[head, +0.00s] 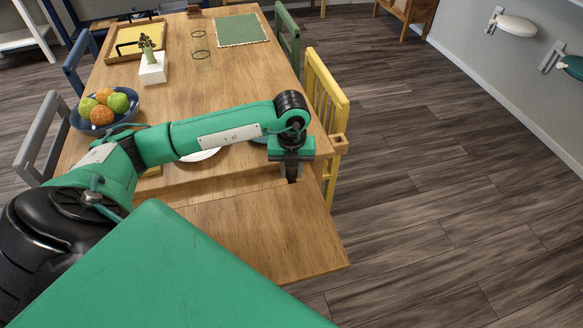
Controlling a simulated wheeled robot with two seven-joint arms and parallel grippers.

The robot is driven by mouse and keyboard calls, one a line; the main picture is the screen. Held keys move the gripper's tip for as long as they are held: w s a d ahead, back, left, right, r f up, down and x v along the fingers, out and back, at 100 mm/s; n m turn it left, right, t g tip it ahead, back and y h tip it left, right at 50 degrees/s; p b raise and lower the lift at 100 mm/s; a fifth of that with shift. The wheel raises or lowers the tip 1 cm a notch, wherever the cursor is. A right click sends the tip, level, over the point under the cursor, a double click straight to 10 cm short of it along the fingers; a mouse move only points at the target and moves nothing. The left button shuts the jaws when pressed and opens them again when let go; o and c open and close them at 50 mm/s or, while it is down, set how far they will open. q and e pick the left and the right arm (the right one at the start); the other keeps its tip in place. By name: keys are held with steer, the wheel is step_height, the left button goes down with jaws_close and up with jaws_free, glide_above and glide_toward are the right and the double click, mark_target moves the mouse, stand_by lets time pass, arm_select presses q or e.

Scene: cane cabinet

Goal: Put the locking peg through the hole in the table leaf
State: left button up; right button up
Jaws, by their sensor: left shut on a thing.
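The table leaf (262,232) is the lighter wooden panel at the near end of the wooden table (222,85). A gap or step shows between the leaf and the table top. My left gripper (291,174) points down at the near right corner of the table, by the leaf's far right edge. It is shut on a small piece, apparently the locking peg, mostly hidden by the fingers and wrist. I cannot make out the leaf's hole or whether the peg touches anything. My right gripper is not in view.
A white plate (200,155) lies partly behind my left arm. A fruit bowl (78,123) stands left. The floor at right is clear.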

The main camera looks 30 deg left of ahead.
arm_select(q)
steer(key=shift+f+b, duration=0.35)
steer(key=shift+f, duration=0.25)
steer(key=o, duration=1)
step_height(320, 180, up, 14)
steer(key=shift+f, duration=0.1)
